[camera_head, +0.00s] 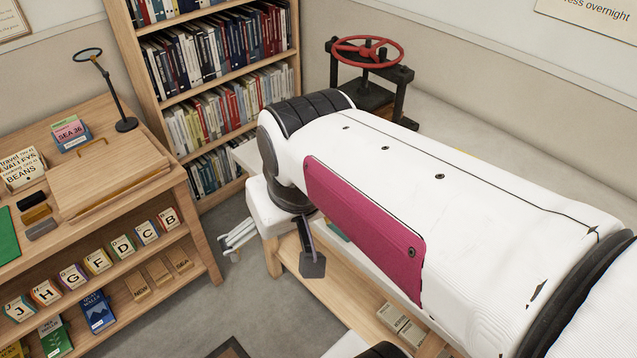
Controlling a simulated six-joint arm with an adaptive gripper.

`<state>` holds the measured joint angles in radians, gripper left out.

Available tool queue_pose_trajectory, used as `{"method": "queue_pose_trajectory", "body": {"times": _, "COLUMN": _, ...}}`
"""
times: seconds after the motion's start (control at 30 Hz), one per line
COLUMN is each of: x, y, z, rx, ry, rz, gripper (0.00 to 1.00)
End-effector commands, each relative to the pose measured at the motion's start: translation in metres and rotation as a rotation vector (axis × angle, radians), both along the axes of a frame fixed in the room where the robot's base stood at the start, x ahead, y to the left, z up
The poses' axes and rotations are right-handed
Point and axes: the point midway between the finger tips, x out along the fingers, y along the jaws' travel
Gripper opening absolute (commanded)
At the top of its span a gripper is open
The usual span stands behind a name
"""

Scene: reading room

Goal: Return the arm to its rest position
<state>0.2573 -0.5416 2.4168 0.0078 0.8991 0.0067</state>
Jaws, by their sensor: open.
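My arm's large white link with a magenta side panel (365,225) crosses the right half of the view. It runs from the right edge to a black-capped joint (308,108) near the middle. More of my arm, a white part with a black cap, shows at the bottom edge.
A tall bookcase (150,95) stands behind. A wooden desk (150,160) with a magnifier (108,85), signs and lettered cards on its shelf stands left. A press with a red wheel (368,50) is behind my arm. A low wooden-framed bench (262,215) lies under it. Grey floor (235,290) is open between.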

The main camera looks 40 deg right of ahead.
Motion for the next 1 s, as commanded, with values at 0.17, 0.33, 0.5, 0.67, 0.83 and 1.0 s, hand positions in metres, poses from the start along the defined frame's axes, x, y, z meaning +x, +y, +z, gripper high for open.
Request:
{"method": "queue_pose_trajectory", "body": {"times": 0.17, "x": 0.019, "y": -0.034, "z": 0.002, "rx": 0.032, "ry": 0.023, "rz": -0.145, "gripper": 1.00}}
{"method": "queue_pose_trajectory", "body": {"times": 0.33, "x": 0.037, "y": -0.068, "z": 0.004, "rx": 0.069, "ry": 0.031, "rz": -0.299, "gripper": 1.00}}
{"method": "queue_pose_trajectory", "body": {"times": 0.5, "x": 0.053, "y": -0.107, "z": 0.005, "rx": 0.112, "ry": 0.025, "rz": -0.472, "gripper": 1.00}}
{"method": "queue_pose_trajectory", "body": {"times": 0.67, "x": 0.068, "y": -0.146, "z": 0.006, "rx": 0.158, "ry": 0.008, "rz": -0.648, "gripper": 1.00}}
{"method": "queue_pose_trajectory", "body": {"times": 0.83, "x": 0.082, "y": -0.186, "z": 0.008, "rx": 0.207, "ry": -0.023, "rz": -0.831, "gripper": 1.00}}
{"method": "queue_pose_trajectory", "body": {"times": 1.0, "x": 0.099, "y": -0.218, "z": 0.015, "rx": 0.260, "ry": -0.074, "rz": -1.001, "gripper": 1.00}}
